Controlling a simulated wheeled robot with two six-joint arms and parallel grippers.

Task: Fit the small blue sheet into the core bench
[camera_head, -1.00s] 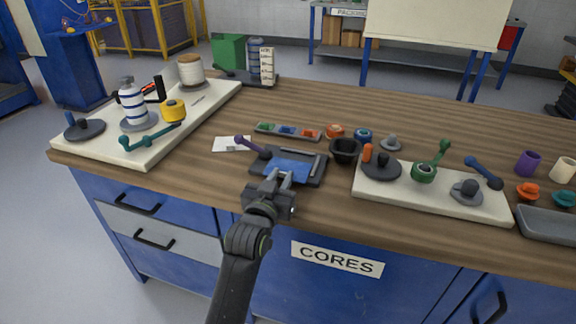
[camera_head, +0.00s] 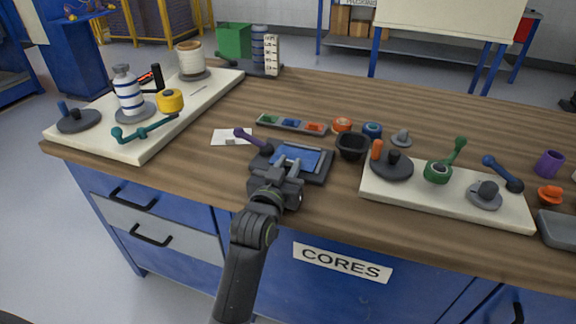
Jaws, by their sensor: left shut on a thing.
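The small blue sheet (camera_head: 297,157) lies at the dark rectangular holder (camera_head: 319,175) near the front edge of the bench. My left gripper (camera_head: 278,168) reaches over the holder's near left side and is shut on the sheet's near edge. Its fingers hide that part of the sheet. I cannot tell if the sheet rests flat in the holder or sits slightly above it. The core bench (camera_head: 215,170) has a wooden top and a CORES label (camera_head: 342,263) on its blue front. My right gripper is not in view.
A strip of coloured pieces (camera_head: 292,125) lies behind. Pale boards with fittings stand left (camera_head: 80,140) and right (camera_head: 415,200). Bare wood lies further back.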

